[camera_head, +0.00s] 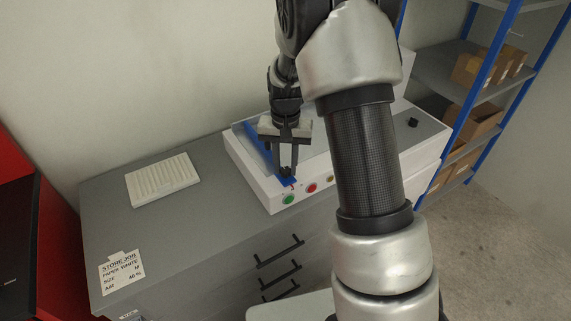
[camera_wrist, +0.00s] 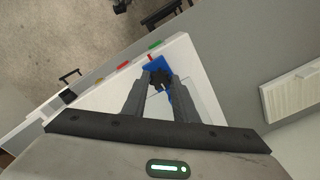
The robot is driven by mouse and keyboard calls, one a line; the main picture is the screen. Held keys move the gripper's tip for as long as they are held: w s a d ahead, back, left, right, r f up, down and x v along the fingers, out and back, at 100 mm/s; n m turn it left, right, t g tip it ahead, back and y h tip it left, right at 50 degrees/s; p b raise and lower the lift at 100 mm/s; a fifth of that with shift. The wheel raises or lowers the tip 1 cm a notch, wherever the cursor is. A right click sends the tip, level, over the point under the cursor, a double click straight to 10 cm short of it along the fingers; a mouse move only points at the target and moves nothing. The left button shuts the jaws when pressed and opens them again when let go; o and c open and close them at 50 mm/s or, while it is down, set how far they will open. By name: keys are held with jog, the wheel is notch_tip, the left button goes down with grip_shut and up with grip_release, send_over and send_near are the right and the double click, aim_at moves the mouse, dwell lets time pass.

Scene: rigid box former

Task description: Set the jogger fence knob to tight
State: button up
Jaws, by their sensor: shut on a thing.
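The black lobed knob (camera_wrist: 160,77) sits on the blue fence (camera_wrist: 154,63) at a corner of the white machine. In the head view the blue fence (camera_head: 261,147) runs along the machine's left side. My gripper (camera_head: 288,171) points down at the fence's front end. In the wrist view my gripper (camera_wrist: 159,80) has its two fingers on either side of the knob, shut on it. A small yellow mark and a red mark show beside the knob. The fingers hide part of the knob, and I cannot read its setting.
Green (camera_head: 288,199), red (camera_head: 311,188) and yellow (camera_head: 331,178) buttons line the machine's front, close to my fingertips. A white ribbed tray (camera_head: 162,180) and a job card (camera_head: 121,272) lie on the grey cabinet. Blue shelving (camera_head: 480,85) with boxes stands right.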

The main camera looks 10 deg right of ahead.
aim_at(286, 170)
dwell(0.4)
jog(key=o, duration=1.1)
jog(key=shift+c, duration=0.2)
jog(key=shift+r, duration=0.1)
notch_tip(286, 170, up, 17)
jog(key=p, duration=0.1)
jog(key=shift+r, duration=0.15)
jog(key=s+r+n+t+p, duration=0.2)
jog(key=s+r, duration=0.5)
jog(key=s, duration=0.5)
jog(key=s+r+n+t+p, duration=0.2)
jog(key=s+r, duration=0.4)
jog(key=s, duration=0.6)
jog(key=shift+s+a+r+t+p, duration=0.2)
jog(key=shift+s+r+t+p, duration=0.15)
jog(key=shift+t+p, duration=0.6)
